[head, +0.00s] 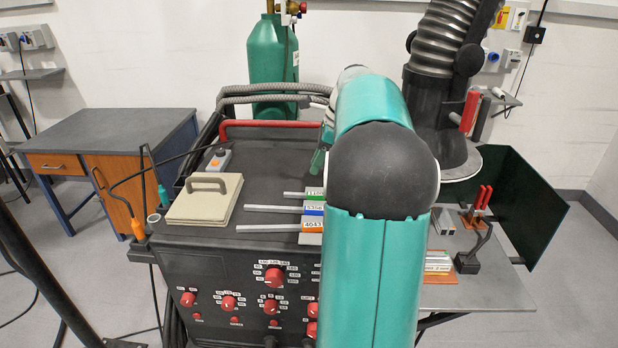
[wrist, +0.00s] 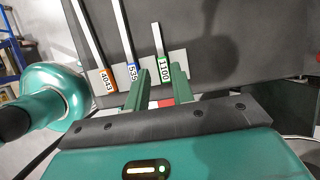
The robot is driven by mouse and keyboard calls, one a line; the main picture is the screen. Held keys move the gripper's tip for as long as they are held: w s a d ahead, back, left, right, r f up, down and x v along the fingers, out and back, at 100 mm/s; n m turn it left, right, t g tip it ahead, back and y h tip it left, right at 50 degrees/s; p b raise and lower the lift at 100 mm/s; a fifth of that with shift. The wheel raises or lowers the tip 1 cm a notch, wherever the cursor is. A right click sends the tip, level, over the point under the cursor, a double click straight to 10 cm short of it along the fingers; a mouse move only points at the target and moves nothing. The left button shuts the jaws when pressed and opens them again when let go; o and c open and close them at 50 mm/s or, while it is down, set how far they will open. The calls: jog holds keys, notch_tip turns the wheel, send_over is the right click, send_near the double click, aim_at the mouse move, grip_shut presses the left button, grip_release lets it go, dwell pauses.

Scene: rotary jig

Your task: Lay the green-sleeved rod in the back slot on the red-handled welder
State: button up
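The green-sleeved rod (head: 300,194) lies on the dark top of the red-handled welder (head: 262,176), backmost of three parallel rods. Its green end, labelled 1100 (wrist: 161,62), rests at a pale plate (head: 310,239); my arm hides part of this in the head view, and I cannot make out the slots. In the wrist view my gripper (wrist: 162,73) is open, its two green fingers on either side of the rod's labelled end, with gaps showing between. Whether the fingers touch the rod is not clear. The red handle (head: 262,124) runs along the welder's back.
The blue-sleeved rod (head: 290,209) and the orange-sleeved rod (head: 280,228) lie in front of the green one. A beige pad with a handle (head: 204,199) lies at the left of the top. A green gas cylinder (head: 270,60) stands behind. A side table (head: 485,290) is at right.

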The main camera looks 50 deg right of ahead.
jog(key=s+a+r+n+h, duration=0.1)
jog(key=a+r+n, duration=0.1)
jog(key=a+n, duration=0.65)
jog(key=a+r+n+h, duration=0.15)
jog(key=a+n, duration=0.25)
jog(key=a, duration=1)
jog(key=s+a+f+n+t, duration=0.1)
jog(key=s+a+f+n, duration=0.3)
jog(key=s+a+n, duration=0.2)
jog(key=s+a+f+n+t, duration=0.1)
jog(key=s+a+f+n, duration=0.2)
jog(key=s+a+n, duration=0.3)
jog(key=a+n, duration=0.3)
jog(key=a, duration=0.2)
jog(key=shift+f+n, duration=0.35)
